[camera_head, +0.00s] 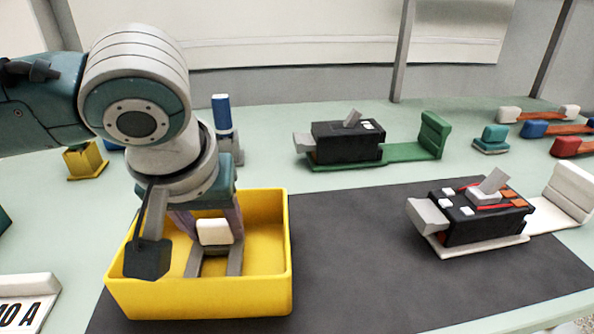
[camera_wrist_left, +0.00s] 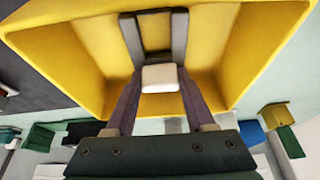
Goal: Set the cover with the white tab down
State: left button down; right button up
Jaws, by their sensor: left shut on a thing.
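My left gripper (camera_head: 212,232) points down into the yellow bin (camera_head: 205,304), shut on the cover's white tab. The tab (camera_head: 214,232) is a small white block between the fingertips; it also shows in the left wrist view (camera_wrist_left: 160,77). The grey cover (camera_wrist_left: 156,45) shows below the tab as two bars joined by a crosspiece, inside the bin walls. The fingers hide part of it. I cannot tell whether the cover touches the bin floor. My right gripper is not in view.
A dark mat (camera_head: 350,265) lies right of the bin, largely bare. A black breaker unit with a white base (camera_head: 480,215) stands at its right. Another with a green base (camera_head: 346,143) stands behind. A blue-topped post (camera_head: 222,115) stands behind the bin; a yellow block (camera_head: 85,162) is at left.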

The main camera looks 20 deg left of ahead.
pick_arm(q)
jog(key=shift+f, duration=0.15)
jog(key=shift+c, duration=1.3)
grip_release()
jog(key=shift+r, duration=0.25)
jog(key=p+v, duration=0.4)
jog(key=v, duration=0.8)
jog(key=s+d+f+m+h, duration=0.4)
jog(key=s+d+f+m, duration=0.1)
jog(key=s+d, duration=0.15)
jog(key=s+a+f+m+y, duration=0.1)
jog(key=s+a+f+m, duration=0.1)
jog(key=s+a+f, duration=0.2)
jog(key=s, duration=0.3)
jog(key=shift+a+y, duration=0.35)
jog(key=shift+y, duration=0.05)
jog(key=shift+s, duration=0.1)
